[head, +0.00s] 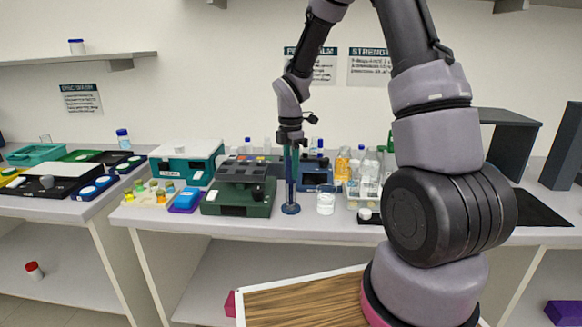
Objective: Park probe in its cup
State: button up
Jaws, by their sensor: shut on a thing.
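My gripper (291,142) points down above the bench, left of centre in the head view. It is shut on a slim upright thing, which I take to be the probe; the jaws hide most of it. Directly below the jaws stands a tall, narrow blue tube (291,190) with a round foot on the bench. I cannot tell whether the held thing is inside this tube, in front of it or behind it. A small clear cup (325,203) with whitish contents stands just right of the tube's foot. I cannot tell which vessel is the probe's cup.
A dark green device (238,198) stands close to the tube's left. Bottles and a clear rack (365,190) of vessels stand to the right, with a blue box (318,177) behind. A teal-and-white box (186,158) is farther left. The bench front edge (250,229) is narrow.

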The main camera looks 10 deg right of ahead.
jog(key=shift+f, duration=0.3)
dwell(0.4)
jog(key=o, duration=1.2)
notch_tip(320, 180, up, 11)
jog(key=shift+f, duration=0.2)
jog(key=shift+r, duration=0.1)
